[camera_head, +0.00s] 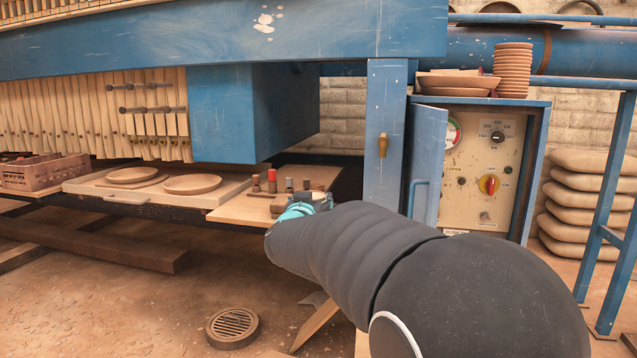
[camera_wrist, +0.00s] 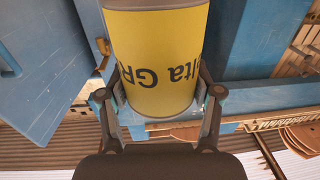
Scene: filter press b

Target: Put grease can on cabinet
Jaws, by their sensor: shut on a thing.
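The grease can (camera_wrist: 155,60) is yellow with dark lettering, part of which reads "GR", and fills the upper middle of the wrist view. My gripper (camera_wrist: 166,98) is shut on it, with one finger on each side. In the head view my gripper (camera_head: 303,205) is at the small wooden shelf, mostly behind my own arm, and I cannot make out the can there. The blue cabinet (camera_head: 537,115) stands at the right, with its door (camera_head: 427,165) open and a control panel inside.
A stack of small plates (camera_head: 514,70) and shallow dishes (camera_head: 457,84) occupy much of the cabinet top. Small items (camera_head: 272,182) stand on the wooden shelf (camera_head: 245,209). A blue post (camera_head: 385,130) rises between shelf and cabinet. A blue pipe (camera_head: 580,50) runs behind.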

